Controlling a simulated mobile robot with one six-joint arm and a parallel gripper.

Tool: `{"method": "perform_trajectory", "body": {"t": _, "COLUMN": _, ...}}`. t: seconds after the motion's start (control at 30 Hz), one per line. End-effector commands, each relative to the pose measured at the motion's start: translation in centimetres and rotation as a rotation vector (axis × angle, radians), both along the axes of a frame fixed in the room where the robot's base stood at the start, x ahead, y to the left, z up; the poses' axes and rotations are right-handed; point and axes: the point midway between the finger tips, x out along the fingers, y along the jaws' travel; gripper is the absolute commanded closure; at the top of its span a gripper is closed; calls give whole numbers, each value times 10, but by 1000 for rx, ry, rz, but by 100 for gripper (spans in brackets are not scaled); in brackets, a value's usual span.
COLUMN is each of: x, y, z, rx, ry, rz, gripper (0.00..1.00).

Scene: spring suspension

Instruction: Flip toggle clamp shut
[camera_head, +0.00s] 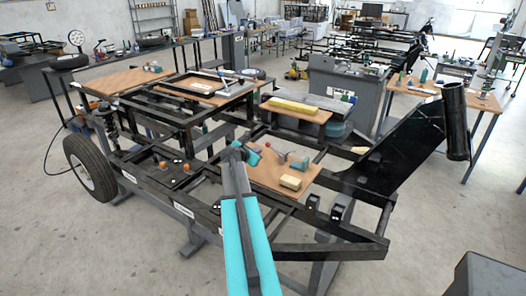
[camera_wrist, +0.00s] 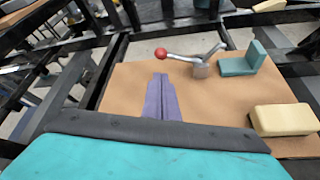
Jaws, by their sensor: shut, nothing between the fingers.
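The toggle clamp (camera_wrist: 200,66) stands on a brown board (camera_wrist: 125,82) in the wrist view. It has a grey base, a metal arm rising to the right, and a lever ending in a red ball (camera_wrist: 161,52) at the left. The red ball also shows small in the head view (camera_head: 267,145). My gripper (camera_wrist: 161,80) is shut and empty, its purple fingers over the board. In the picture its tips lie just below the red ball; I cannot tell whether they touch it. In the head view, my turquoise arm hides part of the board.
A teal angle bracket (camera_wrist: 240,62) stands right of the clamp. A yellowish block (camera_wrist: 284,119) lies at the board's right edge. Black frame bars (camera_head: 330,250) surround the board (camera_head: 262,178). A long yellow block (camera_head: 294,107) lies on a bench behind.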

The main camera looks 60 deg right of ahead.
Motion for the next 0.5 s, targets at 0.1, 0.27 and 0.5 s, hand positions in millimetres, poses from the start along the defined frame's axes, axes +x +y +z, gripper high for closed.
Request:
{"method": "perform_trajectory", "body": {"t": 0.1, "x": 3, "y": 2, "z": 0, "rx": 1, "ry": -4, "rz": 3, "gripper": 100}}
{"method": "perform_trajectory", "body": {"t": 0.27, "x": 4, "y": 3, "z": 0, "rx": 2, "ry": -5, "rz": 4, "gripper": 100}}
{"method": "perform_trajectory", "body": {"t": 0.5, "x": 6, "y": -2, "z": -3, "rx": 2, "ry": -5, "rz": 5, "gripper": 100}}
